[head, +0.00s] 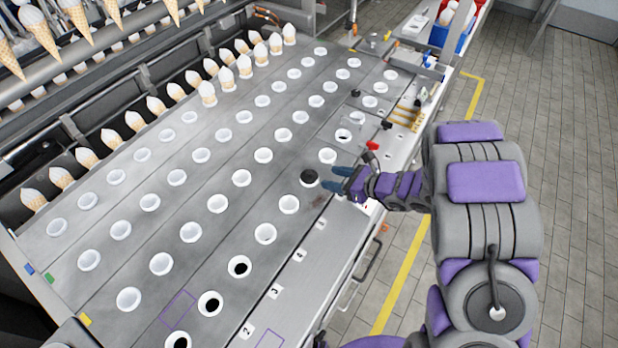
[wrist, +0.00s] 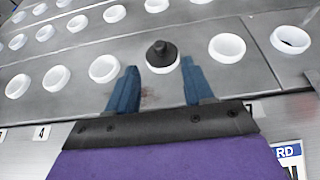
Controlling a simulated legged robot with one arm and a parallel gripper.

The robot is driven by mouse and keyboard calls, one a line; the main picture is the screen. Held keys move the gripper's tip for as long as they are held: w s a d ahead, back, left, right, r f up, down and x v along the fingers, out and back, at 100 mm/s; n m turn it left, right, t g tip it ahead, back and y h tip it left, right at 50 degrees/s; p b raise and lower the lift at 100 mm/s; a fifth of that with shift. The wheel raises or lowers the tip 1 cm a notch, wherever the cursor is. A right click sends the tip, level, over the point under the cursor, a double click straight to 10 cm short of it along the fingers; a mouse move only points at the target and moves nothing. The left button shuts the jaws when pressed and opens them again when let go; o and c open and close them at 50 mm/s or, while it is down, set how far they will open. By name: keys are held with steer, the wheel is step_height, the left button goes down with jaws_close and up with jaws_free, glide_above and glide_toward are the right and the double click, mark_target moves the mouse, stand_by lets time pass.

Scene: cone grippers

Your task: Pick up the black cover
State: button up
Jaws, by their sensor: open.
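The black cover (head: 309,178) sits in a white-rimmed hole in the front row of the grey metal plate. In the wrist view the black cover (wrist: 161,53) shows a raised knob on top and stands inside a white ring (wrist: 164,68). My gripper (head: 332,177) is open, with its blue fingers just to the right of the cover in the head view. In the wrist view my gripper (wrist: 158,88) has one finger to each side, with the cover ahead between them. The fingers look empty, and I cannot tell whether either touches the ring.
Rows of white cups (head: 241,178) fill the plate around the cover. Cones with white tops (head: 207,93) stand along the back. A red piece (head: 372,145) lies at the plate's right edge. Tiled floor (head: 560,150) is free to the right.

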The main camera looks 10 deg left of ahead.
mark_target(312, 174)
steer(key=shift+b+x, duration=0.6)
steer(key=shift+x, duration=3.05)
steer(key=shift+r, duration=0.1)
jaws_close()
